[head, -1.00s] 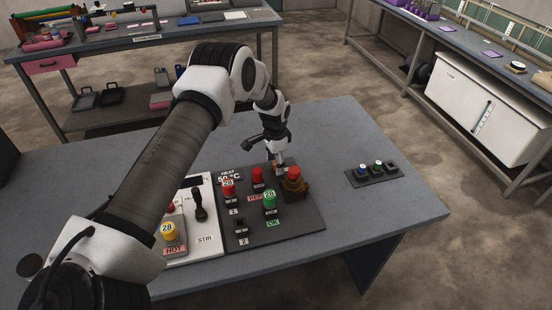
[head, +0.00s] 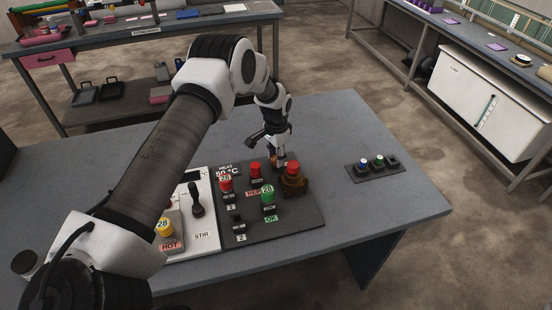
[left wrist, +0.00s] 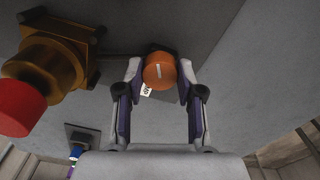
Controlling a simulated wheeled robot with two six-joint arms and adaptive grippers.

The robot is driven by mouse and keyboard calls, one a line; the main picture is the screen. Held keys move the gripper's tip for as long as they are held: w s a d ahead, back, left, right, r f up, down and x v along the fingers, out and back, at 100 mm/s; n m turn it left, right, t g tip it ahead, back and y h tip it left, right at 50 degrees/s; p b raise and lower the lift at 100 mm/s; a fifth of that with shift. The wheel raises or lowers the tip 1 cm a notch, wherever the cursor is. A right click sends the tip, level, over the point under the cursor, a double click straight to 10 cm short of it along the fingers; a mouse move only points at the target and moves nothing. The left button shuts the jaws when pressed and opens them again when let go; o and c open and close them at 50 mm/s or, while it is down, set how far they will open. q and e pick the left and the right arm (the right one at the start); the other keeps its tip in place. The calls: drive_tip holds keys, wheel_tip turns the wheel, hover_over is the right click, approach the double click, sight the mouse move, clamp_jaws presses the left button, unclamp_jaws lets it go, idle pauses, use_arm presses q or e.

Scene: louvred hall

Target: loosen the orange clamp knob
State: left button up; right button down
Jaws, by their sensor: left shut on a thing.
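The orange clamp knob (left wrist: 160,70) is a round cap with a pale mark line on its face, seen face-on in the left wrist view. My left gripper (left wrist: 160,76) has one finger on each side of it and is shut on it. In the head view only a sliver of the orange knob (head: 273,157) shows, at the back edge of the dark control panel (head: 300,218). My left gripper (head: 281,161) largely hides it there. My right gripper is not in view.
A red button on a brown-gold base (head: 294,181) stands close beside the gripper. It looms large in the left wrist view (left wrist: 50,70). Red and green buttons and small switches fill the panel. A small button strip (head: 373,168) lies to the right, with bare table between.

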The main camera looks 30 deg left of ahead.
use_arm(q)
drive_tip(key=shift+d+f+n, duration=0.1)
drive_tip(key=shift+n, duration=0.3)
drive_tip(key=o, duration=1.2)
drive_tip(key=shift+c, duration=0.2)
drive_tip(key=shift+w+f, duration=0.1)
drive_tip(key=shift+w, duration=0.05)
wheel_tip(320, 180, up, 12)
